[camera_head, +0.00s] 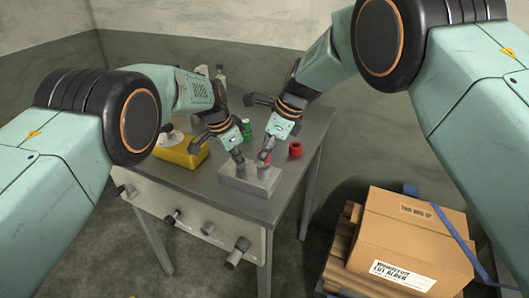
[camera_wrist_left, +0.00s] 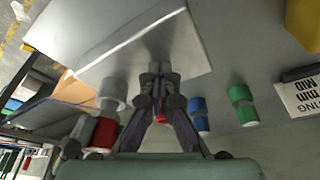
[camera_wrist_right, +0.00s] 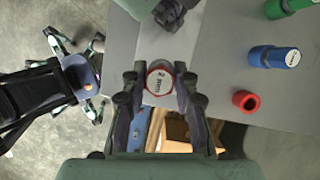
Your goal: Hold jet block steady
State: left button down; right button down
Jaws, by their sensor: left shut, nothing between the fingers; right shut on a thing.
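The pale grey jet block (camera_head: 248,182) lies near the table's front edge; it also fills the top of the left wrist view (camera_wrist_left: 120,55). My left gripper (camera_head: 239,161) is shut and empty, its fingertips (camera_wrist_left: 158,75) at the block's surface; firm contact is unclear. My right gripper (camera_head: 264,157) is shut on a red-rimmed round jet with a white marked top (camera_wrist_right: 159,78), over or at the block. Whether the jet is seated in the block is hidden. My left gripper's tip (camera_wrist_right: 168,12) shows close by in the right wrist view.
A loose red ring (camera_head: 295,149), a blue piece (camera_wrist_right: 274,57) and a green piece (camera_head: 246,130) stand on the table. A yellow object (camera_head: 181,150) is at left. Knobs (camera_head: 238,252) stick out from the table front. A cardboard box (camera_head: 415,235) stands at right.

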pick_arm(q)
jog(key=shift+s+f, duration=0.3)
jog(key=shift+f, duration=0.15)
pick_arm(e)
jog(key=shift+r, duration=3.7)
pick_arm(q)
jog(key=shift+w+r, duration=0.2)
jog(key=shift+r, duration=0.4)
jog(key=shift+w+r, duration=0.15)
jog(key=shift+r, duration=0.4)
pick_arm(e)
jog(key=shift+w+f, duration=0.15)
jog(key=shift+w, duration=0.05)
pick_arm(q)
jog(key=shift+s+r, duration=0.15)
jog(key=shift+r, duration=1.2)
pick_arm(e)
jog(key=shift+s, duration=0.2)
pick_arm(q)
jog(key=shift+r, duration=0.15)
pick_arm(e)
jog(key=shift+w, duration=0.15)
